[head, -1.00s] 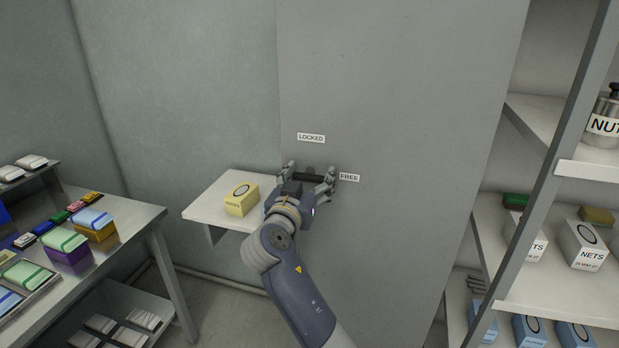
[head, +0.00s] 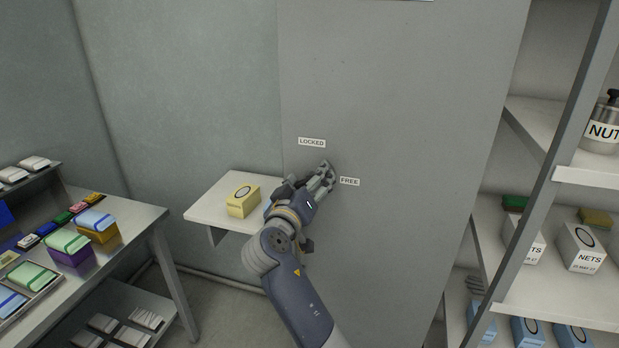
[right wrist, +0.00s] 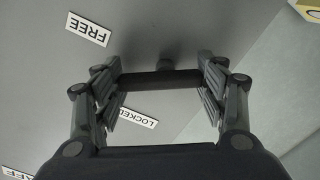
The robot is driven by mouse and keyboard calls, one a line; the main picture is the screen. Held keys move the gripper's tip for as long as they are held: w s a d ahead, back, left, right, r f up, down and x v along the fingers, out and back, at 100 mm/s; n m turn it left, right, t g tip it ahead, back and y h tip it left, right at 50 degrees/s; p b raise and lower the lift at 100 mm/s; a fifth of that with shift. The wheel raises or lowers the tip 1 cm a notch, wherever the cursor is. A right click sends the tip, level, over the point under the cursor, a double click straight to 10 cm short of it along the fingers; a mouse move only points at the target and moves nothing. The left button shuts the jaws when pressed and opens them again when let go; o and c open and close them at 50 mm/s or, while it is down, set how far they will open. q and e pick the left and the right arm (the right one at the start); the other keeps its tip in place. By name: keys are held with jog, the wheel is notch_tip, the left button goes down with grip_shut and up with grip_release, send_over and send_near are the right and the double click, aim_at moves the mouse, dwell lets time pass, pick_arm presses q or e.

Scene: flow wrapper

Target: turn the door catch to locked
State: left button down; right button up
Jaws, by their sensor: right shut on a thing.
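The door catch shows in the right wrist view as a dark bar (right wrist: 160,80) with a round knob behind it. My right gripper (right wrist: 162,84) is shut on this bar, with one finger at each end. In the head view my right gripper (head: 319,177) is turned on its side against the grey door (head: 400,120) and largely hides the catch, so its exact angle is unclear there. The LOCKED label (head: 312,142) is just above the gripper and the FREE label (head: 349,181) is just right of it. My left gripper is out of view.
A small white shelf (head: 205,208) with a yellow box (head: 243,201) is close left of my right gripper. A metal table (head: 130,225) with several packs stands further left. A rack (head: 560,290) with boxes and a pot stands right of the door.

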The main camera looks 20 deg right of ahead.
jog(key=n+p, duration=0.1)
jog(key=n, duration=0.1)
jog(key=n+p, duration=0.2)
jog(key=n, duration=0.1)
jog(key=shift+w+r+n, duration=0.1)
jog(key=shift+r+n, duration=0.15)
jog(key=shift+n, duration=0.05)
jog(key=n+p, duration=0.1)
jog(key=n, duration=0.2)
jog(key=n+p, duration=0.2)
jog(key=shift+w+a+n, duration=0.1)
jog(key=shift+a+n, duration=0.1)
jog(key=shift+n, duration=0.2)
jog(key=shift+f+p, duration=0.1)
jog(key=shift+p, duration=0.25)
jog(key=o, duration=1.1)
jog(key=shift+f, duration=0.1)
